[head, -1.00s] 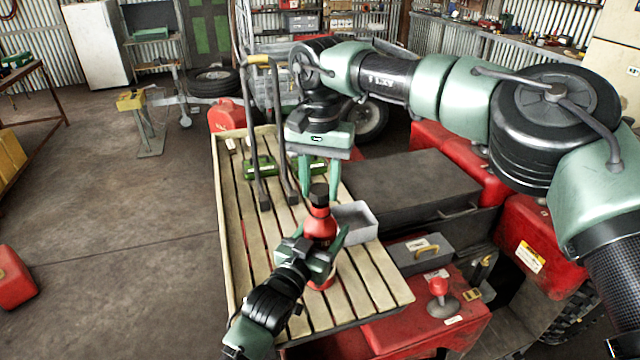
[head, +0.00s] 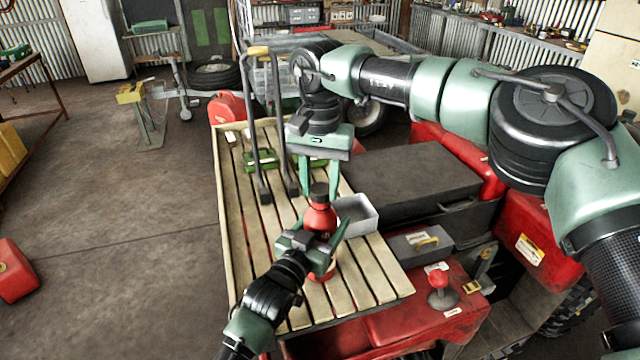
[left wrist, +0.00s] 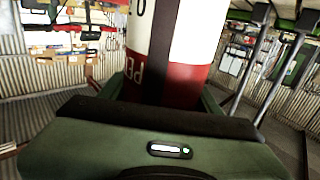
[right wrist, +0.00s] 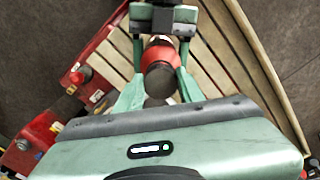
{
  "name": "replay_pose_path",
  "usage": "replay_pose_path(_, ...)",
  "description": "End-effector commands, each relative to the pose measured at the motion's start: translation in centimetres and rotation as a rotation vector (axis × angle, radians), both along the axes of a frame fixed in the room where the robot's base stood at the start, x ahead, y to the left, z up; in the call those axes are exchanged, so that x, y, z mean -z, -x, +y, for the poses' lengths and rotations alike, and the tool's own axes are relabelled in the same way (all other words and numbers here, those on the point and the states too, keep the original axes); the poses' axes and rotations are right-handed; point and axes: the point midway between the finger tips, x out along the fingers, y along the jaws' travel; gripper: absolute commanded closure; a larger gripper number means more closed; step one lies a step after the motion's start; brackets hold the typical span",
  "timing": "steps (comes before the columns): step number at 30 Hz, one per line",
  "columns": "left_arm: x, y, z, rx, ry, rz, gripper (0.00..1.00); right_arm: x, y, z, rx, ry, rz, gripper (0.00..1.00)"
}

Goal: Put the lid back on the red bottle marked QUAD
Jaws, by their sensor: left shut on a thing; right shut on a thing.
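The red bottle (head: 319,219) stands upright above the slatted wooden deck. My left gripper (head: 322,243) is shut around its body. In the left wrist view the bottle (left wrist: 178,85) fills the space between the fingers, its white and red label partly readable. The dark lid (head: 319,190) is at the top of the bottle, in line with the neck. My right gripper (head: 320,184) points down and is shut on the lid. In the right wrist view the lid (right wrist: 160,82) lies between the fingertips over the red shoulder (right wrist: 159,54). The lid hides the neck, so I cannot tell how fully it is seated.
A pale open box (head: 358,215) stands close to the right of the bottle. A grey case with a yellow handle (head: 418,243) lies on the red bodywork. Green items (head: 262,160) and upright dark handles (head: 252,120) are behind. The deck's left side is clear.

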Motion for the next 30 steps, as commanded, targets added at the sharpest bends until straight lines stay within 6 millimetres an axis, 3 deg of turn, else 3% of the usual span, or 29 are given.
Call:
replay_pose_path(20, 0.1, 0.0, 0.0, 0.0, -0.001, 0.003, 1.0, 1.1, 0.0, 0.0, 0.015, 0.0, 0.001, 0.99)
replay_pose_path(23, 0.1, 0.0, 0.0, 0.0, -0.001, 0.003, 1.0, 1.1, 0.0, 0.1, 0.111, -0.001, 0.001, 0.99)
replay_pose_path(30, 0.1, 0.0, 0.0, 0.0, -0.001, 0.003, 1.0, 1.2, -0.1, 0.2, 0.659, -0.002, 0.003, 0.99)
